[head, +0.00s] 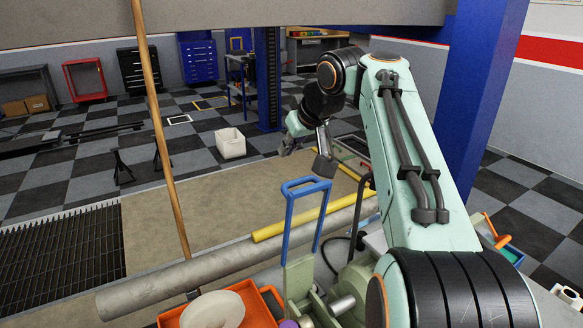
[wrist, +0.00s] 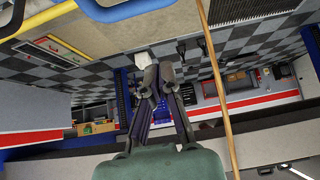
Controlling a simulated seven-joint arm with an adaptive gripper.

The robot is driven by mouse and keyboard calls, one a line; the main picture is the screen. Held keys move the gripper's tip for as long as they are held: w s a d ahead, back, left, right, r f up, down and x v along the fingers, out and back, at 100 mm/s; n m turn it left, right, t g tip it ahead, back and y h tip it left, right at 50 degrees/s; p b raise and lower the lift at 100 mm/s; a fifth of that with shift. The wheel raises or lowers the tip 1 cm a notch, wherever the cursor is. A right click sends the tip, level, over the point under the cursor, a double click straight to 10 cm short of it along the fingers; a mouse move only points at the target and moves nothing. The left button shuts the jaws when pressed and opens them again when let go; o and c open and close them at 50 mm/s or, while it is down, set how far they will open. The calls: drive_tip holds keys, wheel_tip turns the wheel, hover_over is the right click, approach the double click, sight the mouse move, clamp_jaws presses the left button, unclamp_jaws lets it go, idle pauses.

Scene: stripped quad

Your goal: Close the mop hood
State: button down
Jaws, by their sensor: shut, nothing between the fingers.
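My gripper (head: 286,149) hangs in the air beyond the cart in the head view, past the top of a blue loop handle (head: 289,222). In the wrist view my gripper (wrist: 157,72) has its dark fingers together, with nothing held. The blue handle stands raised from a pale green body (head: 299,277), and part of its loop shows at the top of the wrist view (wrist: 120,10). A wooden pole (head: 160,130) stands upright to the left. I cannot tell for sure which part is the mop hood. My gripper appears apart from the handle.
A grey pipe (head: 200,264) and a yellow bar (head: 300,219) lie across behind the handle. An orange tray (head: 263,301) holds a pale bowl (head: 215,310) at the front. A white bin (head: 230,143) stands on the checkered floor. A blue post (head: 481,95) rises at right.

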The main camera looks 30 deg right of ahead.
drive_tip(key=s+f, duration=0.2)
drive_tip(key=f, duration=0.1)
drive_tip(key=shift+s, duration=0.15)
idle(0.5)
